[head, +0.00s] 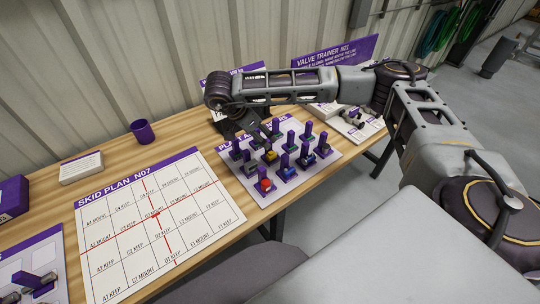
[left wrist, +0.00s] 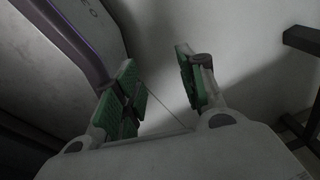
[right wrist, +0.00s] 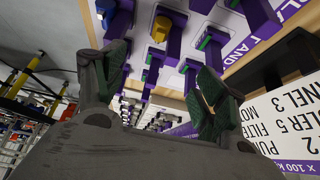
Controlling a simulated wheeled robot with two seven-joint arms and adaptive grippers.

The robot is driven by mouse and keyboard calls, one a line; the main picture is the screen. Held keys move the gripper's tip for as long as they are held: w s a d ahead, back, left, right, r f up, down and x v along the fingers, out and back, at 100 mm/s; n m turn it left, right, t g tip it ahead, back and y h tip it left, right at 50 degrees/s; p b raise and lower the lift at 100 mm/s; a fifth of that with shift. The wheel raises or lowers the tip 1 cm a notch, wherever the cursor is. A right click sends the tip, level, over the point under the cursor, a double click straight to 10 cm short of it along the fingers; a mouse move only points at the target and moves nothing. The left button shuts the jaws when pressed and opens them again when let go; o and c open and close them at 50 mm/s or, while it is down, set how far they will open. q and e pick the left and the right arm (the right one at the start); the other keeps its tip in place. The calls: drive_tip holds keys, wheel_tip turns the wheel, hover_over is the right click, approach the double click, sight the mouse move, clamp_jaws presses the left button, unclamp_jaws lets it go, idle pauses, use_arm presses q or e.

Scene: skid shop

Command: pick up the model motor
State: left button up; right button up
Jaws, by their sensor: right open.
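Several small models with purple upright posts stand on a white parts board (head: 315,165) on the bench. They include a red one (head: 264,185), a yellow one (head: 270,157) and a blue one (head: 288,172). I cannot tell which is the model motor. My right gripper (head: 240,128) hangs over the back left edge of the board, partly dark against it. In the right wrist view its fingers (right wrist: 160,88) are spread with nothing between them, and a yellow model (right wrist: 161,28) stands ahead. My left gripper (left wrist: 162,88) is open and empty, facing plain grey surfaces.
A skid plan sheet (head: 150,225) with a red-lined grid lies left of the parts board. A purple cup (head: 143,131) and a white card block (head: 82,168) stand behind it. A valve trainer panel (head: 335,54) stands behind my right arm. A printed list (right wrist: 285,122) shows at right in the right wrist view.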

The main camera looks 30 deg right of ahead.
hover_over(270, 151)
drive_tip(key=f, duration=0.5)
drive_tip(key=shift+a+f, duration=0.3)
drive_tip(key=shift+d+f, duration=0.3)
drive_tip(key=shift+f, duration=0.3)
drive_tip(key=shift+w+p+x, duration=0.15)
drive_tip(key=shift+p+x, duration=0.05)
drive_tip(key=shift+x, duration=0.9)
drive_tip(key=shift+w+p+x, duration=0.15)
drive_tip(key=shift+x, duration=1)
drive_tip(key=shift+d+f, duration=0.2)
drive_tip(key=shift+f, duration=0.1)
use_arm(q)
drive_tip(key=shift+a+r, duration=0.1)
drive_tip(key=shift+r, duration=0.2)
